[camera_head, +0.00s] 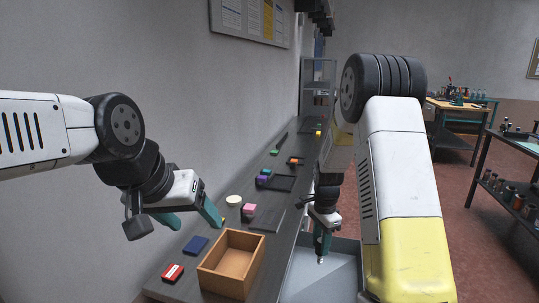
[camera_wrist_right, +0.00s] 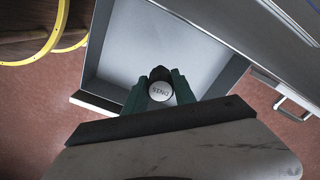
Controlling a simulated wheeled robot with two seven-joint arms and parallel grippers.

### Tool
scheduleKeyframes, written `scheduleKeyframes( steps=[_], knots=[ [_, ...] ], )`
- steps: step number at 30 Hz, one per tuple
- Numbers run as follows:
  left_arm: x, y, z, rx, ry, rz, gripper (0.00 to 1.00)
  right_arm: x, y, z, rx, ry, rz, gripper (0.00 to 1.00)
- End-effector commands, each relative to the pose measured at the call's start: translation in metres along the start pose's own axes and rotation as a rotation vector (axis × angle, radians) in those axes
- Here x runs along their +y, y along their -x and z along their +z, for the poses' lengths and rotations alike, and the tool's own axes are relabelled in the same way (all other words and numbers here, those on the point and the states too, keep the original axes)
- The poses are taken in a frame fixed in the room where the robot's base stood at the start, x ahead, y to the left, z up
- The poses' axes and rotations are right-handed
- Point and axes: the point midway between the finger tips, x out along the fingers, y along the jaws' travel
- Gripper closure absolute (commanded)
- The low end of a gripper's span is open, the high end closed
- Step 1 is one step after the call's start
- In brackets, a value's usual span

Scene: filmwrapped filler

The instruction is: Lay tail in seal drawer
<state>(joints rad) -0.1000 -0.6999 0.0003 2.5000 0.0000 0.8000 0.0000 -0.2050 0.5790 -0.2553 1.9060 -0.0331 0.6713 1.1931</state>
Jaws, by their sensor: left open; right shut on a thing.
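An open grey drawer (camera_head: 300,282) sticks out from the bench front. It fills the upper middle of the right wrist view (camera_wrist_right: 190,45), and its floor looks empty there. My right gripper (camera_head: 322,243) is over the drawer, shut on a small dark cylinder with a white round end (camera_wrist_right: 161,91). The end carries small lettering that I cannot read surely; I cannot tell if this is the tail. A pale tip (camera_head: 320,261) shows below the fingers. The gripper also shows in the right wrist view (camera_wrist_right: 159,88). My left gripper (camera_head: 190,217) is open and empty above the bench.
The dark bench (camera_head: 190,287) runs along the wall. It bears a wooden box (camera_head: 232,262), a red block (camera_head: 173,273), a blue block (camera_head: 195,245), a pink block (camera_head: 249,208) and a dark tray (camera_head: 279,183). Other tables stand at the right.

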Motion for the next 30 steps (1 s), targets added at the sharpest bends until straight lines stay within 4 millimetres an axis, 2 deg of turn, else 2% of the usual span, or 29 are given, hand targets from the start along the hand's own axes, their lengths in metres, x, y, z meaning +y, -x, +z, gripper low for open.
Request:
scheduleKeyframes(
  steps=[4, 18, 29, 30],
  knots=[
    [0.0, 0.0, 0.0, 0.0, 0.0, 0.0, 0.33, -0.001, -0.01, -0.001, 0.003, -0.05, 0.0, 1.0],
    [0.0, 0.0, 0.0, 0.0, 0.0, 0.0, 0.33, -0.001, -0.058, -0.001, 0.002, -0.046, 0.001, 1.0],
    [0.0, 0.0, 0.0, 0.0, 0.0, 0.0, 0.33, -0.001, -0.063, -0.001, 0.002, -0.045, -0.002, 1.0],
    [0.0, 0.0, 0.0, 0.0, 0.0, 0.0, 0.33, -0.001, -0.063, -0.001, 0.002, -0.045, -0.001, 0.66]
  ],
)
